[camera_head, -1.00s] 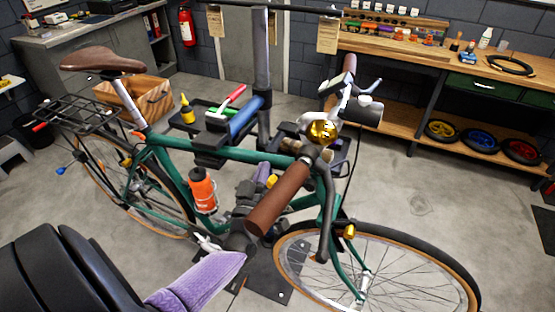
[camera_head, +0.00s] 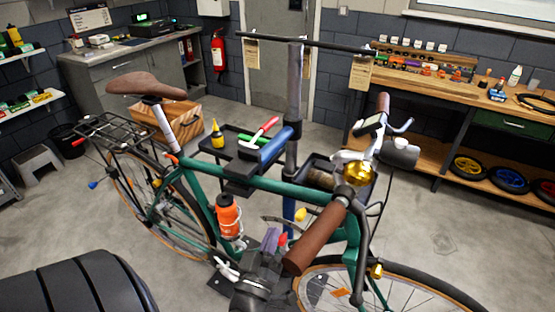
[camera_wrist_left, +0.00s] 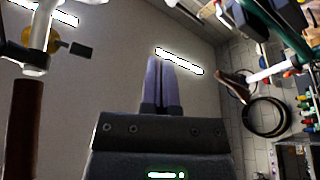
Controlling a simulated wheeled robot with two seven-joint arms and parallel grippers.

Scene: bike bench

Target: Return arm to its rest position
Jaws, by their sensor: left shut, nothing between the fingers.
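My left gripper (camera_head: 274,238) is low in the middle of the head view, behind the brown handlebar grip (camera_head: 317,240) and in front of the green bike frame (camera_head: 255,184). Its purple-grey fingers are partly hidden there. In the left wrist view the two fingers (camera_wrist_left: 162,85) point up side by side, shut, with nothing between them. A brown handlebar grip (camera_wrist_left: 22,130) stands at the left of that view, apart from the fingers. My right gripper is not in view.
The bike is held by a stand post (camera_head: 292,100). A tool tray (camera_head: 232,145) sits behind the frame, with an orange bottle (camera_head: 228,217) on the frame. A workbench (camera_head: 425,88) is at the back right. Open floor (camera_head: 420,225) lies right of the bike.

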